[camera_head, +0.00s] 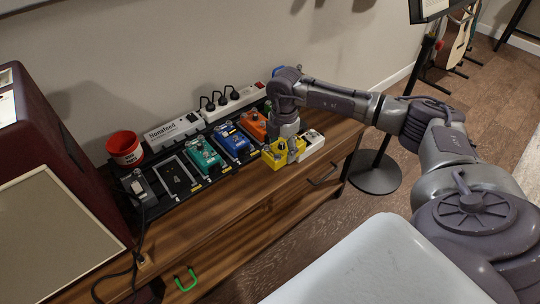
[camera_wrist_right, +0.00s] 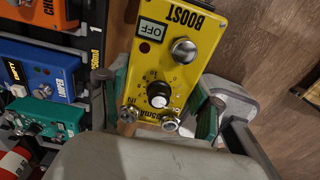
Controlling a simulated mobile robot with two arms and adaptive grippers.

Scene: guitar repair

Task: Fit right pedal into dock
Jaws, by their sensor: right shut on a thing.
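The yellow pedal (camera_head: 273,160), marked BOOST, is between the fingers of my right gripper (camera_head: 287,147) at the front right edge of the pedalboard. In the wrist view the yellow pedal (camera_wrist_right: 170,60) fills the middle, its label upside down, with a finger of my right gripper (camera_wrist_right: 158,95) on each side. The black pedalboard (camera_head: 133,190) lies on the wooden cabinet. An empty outlined dock (camera_head: 176,176) shows left of the teal pedal. The place under and behind the yellow pedal is partly hidden by my gripper. My left gripper is not in view.
Teal (camera_head: 202,153), blue (camera_head: 232,140) and orange (camera_head: 253,125) pedals sit in a row on the board. Behind stand a power strip (camera_head: 233,103) and a red cup (camera_head: 125,147). The cabinet's front edge is near.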

